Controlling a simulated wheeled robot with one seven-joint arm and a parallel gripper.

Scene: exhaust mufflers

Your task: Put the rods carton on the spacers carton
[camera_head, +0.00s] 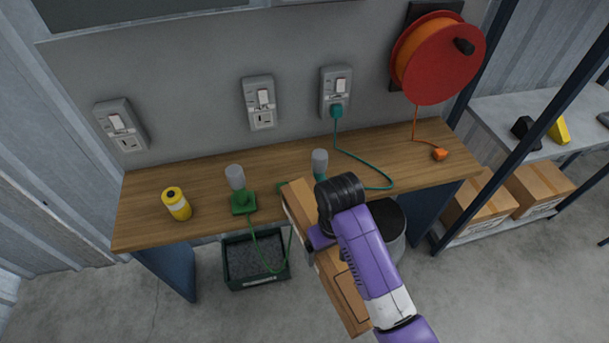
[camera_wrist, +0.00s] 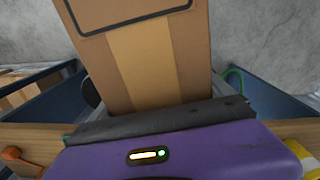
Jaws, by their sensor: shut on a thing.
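A long brown carton, by its shape the rods carton (camera_head: 337,285), is held in front of the bench, slanting from the bench edge down to the lower right. My gripper (camera_head: 318,240) is shut on it. In the wrist view the carton (camera_wrist: 150,60) rises from the dark jaw pad of my gripper (camera_wrist: 160,118), showing a paler tape strip and a black outline. Two shorter brown cartons, one (camera_head: 482,207) nearer and one (camera_head: 538,188) farther right, stand on the lower shelf at the right. I cannot read which is the spacers carton.
The wooden bench (camera_head: 280,165) carries a yellow canister (camera_head: 176,204), grey-topped green and teal devices, and cords. A dark bin (camera_head: 255,260) and a grey drum (camera_head: 390,228) stand below. Floor is clear at the lower right.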

